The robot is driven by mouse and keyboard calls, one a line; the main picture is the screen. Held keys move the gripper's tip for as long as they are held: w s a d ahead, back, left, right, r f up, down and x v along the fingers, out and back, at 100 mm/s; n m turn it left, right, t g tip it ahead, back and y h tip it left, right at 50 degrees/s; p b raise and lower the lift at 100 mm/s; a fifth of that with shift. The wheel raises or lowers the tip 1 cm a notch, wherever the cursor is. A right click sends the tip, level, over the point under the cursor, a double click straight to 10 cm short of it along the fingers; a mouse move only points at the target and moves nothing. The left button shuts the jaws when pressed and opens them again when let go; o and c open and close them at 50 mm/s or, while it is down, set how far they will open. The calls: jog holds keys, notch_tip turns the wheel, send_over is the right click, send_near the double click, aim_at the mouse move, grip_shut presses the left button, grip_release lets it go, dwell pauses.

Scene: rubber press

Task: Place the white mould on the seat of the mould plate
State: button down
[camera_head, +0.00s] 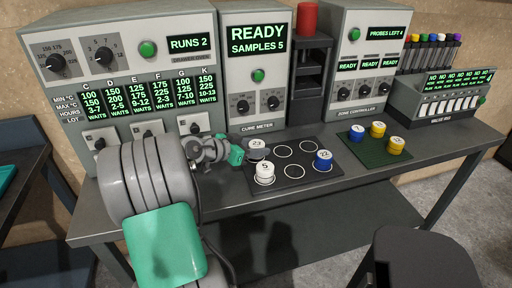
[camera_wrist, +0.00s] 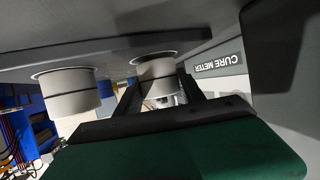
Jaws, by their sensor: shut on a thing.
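The black mould plate (camera_head: 298,180) lies on the bench with ringed seats. My gripper (camera_head: 247,152) is at its back left corner, shut on a pale mould marked 23 (camera_head: 257,144). This mould is over the back left seat. In the wrist view it (camera_wrist: 155,72) shows between the fingers, its base at or very near the plate; I cannot tell if it fully rests. A white mould marked 5 (camera_head: 264,169) stands upright on the front left seat and also shows in the wrist view (camera_wrist: 70,95). A blue mould (camera_head: 323,157) stands on the front right seat.
The cure meter (camera_head: 257,75) stands close behind the plate. A green mat (camera_head: 375,153) with yellow and blue moulds lies to the right. The back middle, back right and front middle seats are empty. A dark stool (camera_head: 425,262) stands in front.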

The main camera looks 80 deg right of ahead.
jog(key=shift+f, duration=0.1)
jog(key=shift+f, duration=0.2)
jog(key=c, duration=0.7)
grip_release()
jog(key=shift+r, duration=0.25)
jog(key=v, duration=1.2)
